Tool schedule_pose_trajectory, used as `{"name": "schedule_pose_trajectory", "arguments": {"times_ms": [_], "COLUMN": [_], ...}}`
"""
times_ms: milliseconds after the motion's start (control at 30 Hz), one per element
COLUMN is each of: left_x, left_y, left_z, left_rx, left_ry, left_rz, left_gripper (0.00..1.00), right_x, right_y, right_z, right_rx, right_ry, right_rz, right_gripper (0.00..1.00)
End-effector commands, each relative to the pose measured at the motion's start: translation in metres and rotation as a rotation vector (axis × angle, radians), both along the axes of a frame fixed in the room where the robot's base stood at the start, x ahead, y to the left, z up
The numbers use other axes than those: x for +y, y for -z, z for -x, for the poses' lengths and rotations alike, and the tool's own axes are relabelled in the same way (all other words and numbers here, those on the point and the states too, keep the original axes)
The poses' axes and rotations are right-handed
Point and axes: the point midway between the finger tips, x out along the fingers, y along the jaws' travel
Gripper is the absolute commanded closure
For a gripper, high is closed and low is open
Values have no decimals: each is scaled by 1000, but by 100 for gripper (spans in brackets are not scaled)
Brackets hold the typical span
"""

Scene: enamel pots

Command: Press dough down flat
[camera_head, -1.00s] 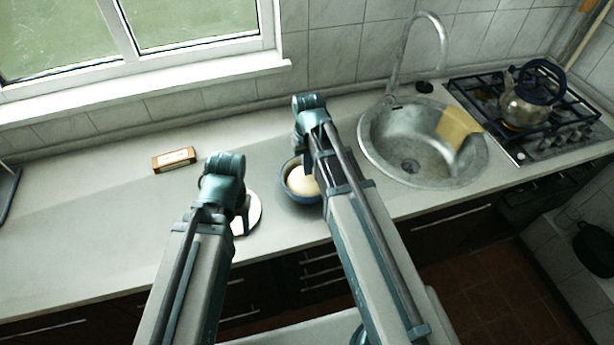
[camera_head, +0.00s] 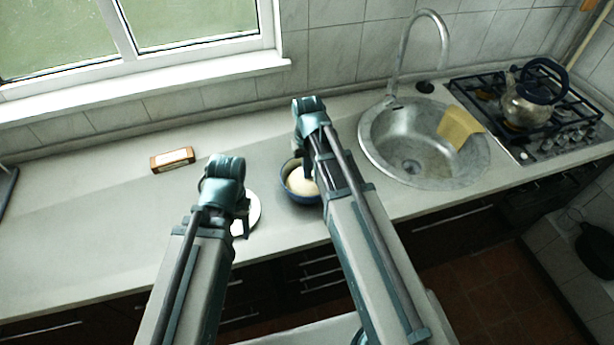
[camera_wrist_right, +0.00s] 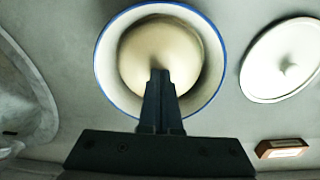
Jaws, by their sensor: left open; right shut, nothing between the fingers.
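The pale round dough (camera_head: 301,182) lies in a blue enamel pot (camera_head: 294,194) on the counter. In the right wrist view the dough (camera_wrist_right: 150,52) fills much of the white inside of the blue-rimmed pot (camera_wrist_right: 105,70). My right gripper (camera_wrist_right: 161,75) is shut and empty, its fingertips over the dough; I cannot tell whether they touch it. In the head view the right gripper (camera_head: 307,172) partly hides dough and pot. My left gripper (camera_head: 241,222) is open above a white lid (camera_head: 253,208) to the left of the pot.
A small brown box (camera_head: 173,160) lies on the counter at the back left. The sink (camera_head: 375,150) with a yellow cloth (camera_head: 458,127) on its edge is right of the pot. A kettle (camera_head: 528,105) stands on the gas hob.

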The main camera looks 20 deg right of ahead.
Motion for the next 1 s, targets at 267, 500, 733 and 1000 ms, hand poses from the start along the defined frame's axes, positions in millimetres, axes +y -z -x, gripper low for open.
{"name": "schedule_pose_trajectory", "arguments": {"times_ms": [267,500,733,1000], "left_x": [0,0,0,0], "left_y": [6,10,14,19], "left_z": [0,0,0,0], "left_rx": [0,0,0,0], "left_ry": [0,0,0,0], "left_rz": [0,0,0,0], "left_gripper": [50,50,50,50], "right_x": [0,0,0,0], "right_y": [6,10,14,19], "right_z": [0,1,1,1], "right_rx": [1,1,1,1], "right_ry": [0,0,0,0], "right_rz": [0,0,0,0], "right_gripper": [100,100,100,100]}}
